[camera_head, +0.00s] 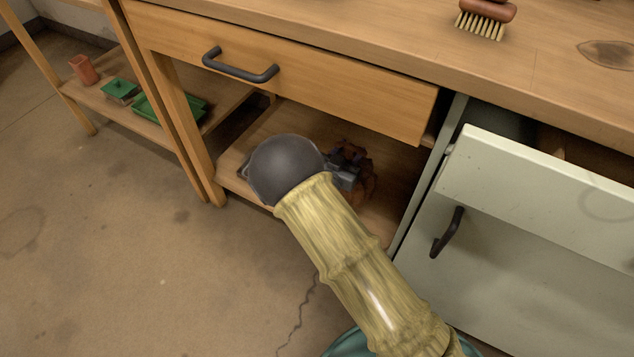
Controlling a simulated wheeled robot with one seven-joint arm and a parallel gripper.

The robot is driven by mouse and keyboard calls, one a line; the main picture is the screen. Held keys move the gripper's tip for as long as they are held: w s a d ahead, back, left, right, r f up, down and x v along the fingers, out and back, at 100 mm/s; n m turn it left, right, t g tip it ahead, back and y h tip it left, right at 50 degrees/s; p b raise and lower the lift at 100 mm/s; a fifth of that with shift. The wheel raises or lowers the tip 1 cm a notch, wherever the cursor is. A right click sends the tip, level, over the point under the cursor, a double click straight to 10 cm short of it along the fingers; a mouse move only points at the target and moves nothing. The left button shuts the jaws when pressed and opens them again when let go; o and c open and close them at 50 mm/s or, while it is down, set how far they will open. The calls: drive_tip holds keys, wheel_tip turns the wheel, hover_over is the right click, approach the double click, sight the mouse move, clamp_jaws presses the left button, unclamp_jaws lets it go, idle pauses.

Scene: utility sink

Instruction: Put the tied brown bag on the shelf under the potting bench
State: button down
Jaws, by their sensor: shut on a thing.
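The brown bag (363,187) is a dark reddish-brown lump in the opening under the drawer of the wooden bench. It is partly hidden behind my arm and gripper. My gripper (346,168) is dark grey and shut on the bag. The shelf (284,120) is a wooden board low under the drawer, and my gripper and the bag are over it. I cannot tell whether the bag touches the board.
The drawer (300,75) above my gripper has a dark handle. A pale green door or panel (540,215) stands right of the opening. A brush (486,18) lies on the bench top.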

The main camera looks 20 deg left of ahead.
drive_tip(key=shift+r, duration=0.15)
wheel_tip(320, 180, down, 6)
drive_tip(key=b, duration=0.3)
drive_tip(key=shift+b, duration=0.4)
drive_tip(key=shift+f, duration=0.2)
drive_tip(key=shift+f+b, duration=1.15)
drive_tip(key=shift+f, duration=0.7)
drive_tip(key=c, duration=0.8)
unclamp_jaws()
drive_tip(key=shift+f, duration=0.15)
